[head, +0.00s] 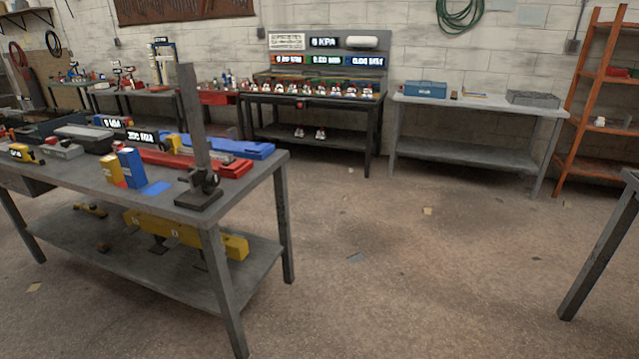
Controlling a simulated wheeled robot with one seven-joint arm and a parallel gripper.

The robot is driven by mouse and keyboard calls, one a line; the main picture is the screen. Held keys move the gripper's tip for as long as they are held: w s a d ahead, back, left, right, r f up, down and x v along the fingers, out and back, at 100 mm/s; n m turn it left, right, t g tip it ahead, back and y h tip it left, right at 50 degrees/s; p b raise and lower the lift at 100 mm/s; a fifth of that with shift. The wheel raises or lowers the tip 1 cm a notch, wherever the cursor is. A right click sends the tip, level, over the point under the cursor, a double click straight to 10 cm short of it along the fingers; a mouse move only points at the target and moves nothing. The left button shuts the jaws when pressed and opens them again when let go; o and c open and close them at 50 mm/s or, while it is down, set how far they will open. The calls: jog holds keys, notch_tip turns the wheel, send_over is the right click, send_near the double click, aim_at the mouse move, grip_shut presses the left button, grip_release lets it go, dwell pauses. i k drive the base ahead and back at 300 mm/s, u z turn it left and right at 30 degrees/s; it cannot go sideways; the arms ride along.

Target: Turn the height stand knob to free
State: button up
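The height stand is a tall grey post (193,115) on a dark flat base (199,200). It stands upright at the near right corner of the grey workbench (262,172) on the left. A dark round knob (211,183) shows low on the post, on its right side. A small dark clamp part sits beside it. The knob's markings are too small to read, so I cannot tell its setting. My gripper is not in view.
Blue and yellow boxes (131,167), a red tool (236,168) and a blue case (236,148) lie near the stand. The floor right of the workbench is mostly open. Another table (603,250) edges in at far right. A grey bench (478,152) stands behind.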

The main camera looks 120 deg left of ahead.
aim_at(213, 178)
jog(key=u, duration=0.25)
jog(key=i, duration=0.3)
jog(key=u, duration=4.15)
jog(key=i, duration=1)
jog(key=u, duration=0.4)
